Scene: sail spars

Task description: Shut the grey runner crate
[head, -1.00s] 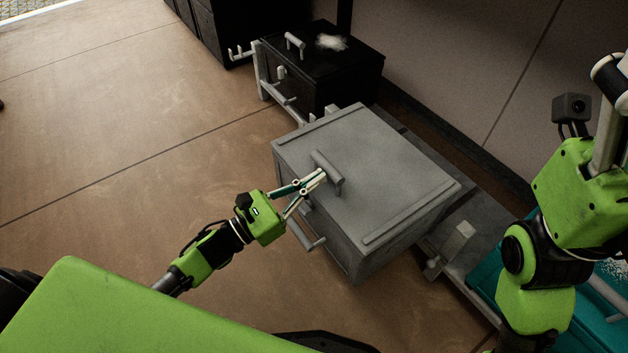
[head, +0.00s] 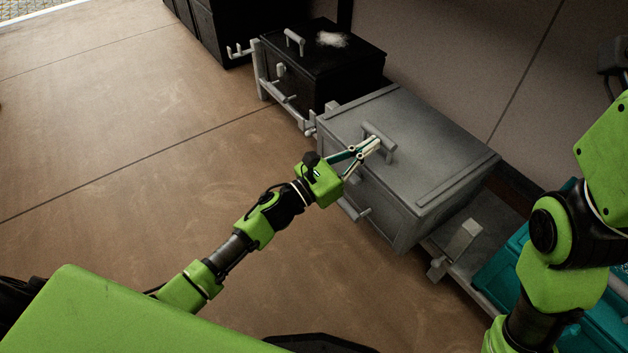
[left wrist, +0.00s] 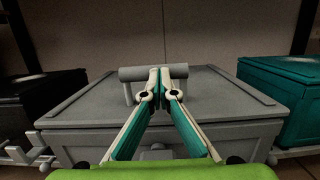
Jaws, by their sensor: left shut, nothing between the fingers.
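The grey runner crate (head: 345,118) is a lidded box on a low frame against the wall, seen in the head view. Its front stands close to the frame's front end; I cannot tell if it is fully home. In the left wrist view the fingertips (left wrist: 159,72) overlap the handle bar (left wrist: 136,74); contact is unclear. My right gripper is out of view.
A black crate (head: 352,65) with a white patch on top stands beyond the grey one. A teal crate (head: 513,262) is on the right, partly behind my right arm; it also shows in the left wrist view (left wrist: 277,92). The floor (head: 140,150) at left is clear.

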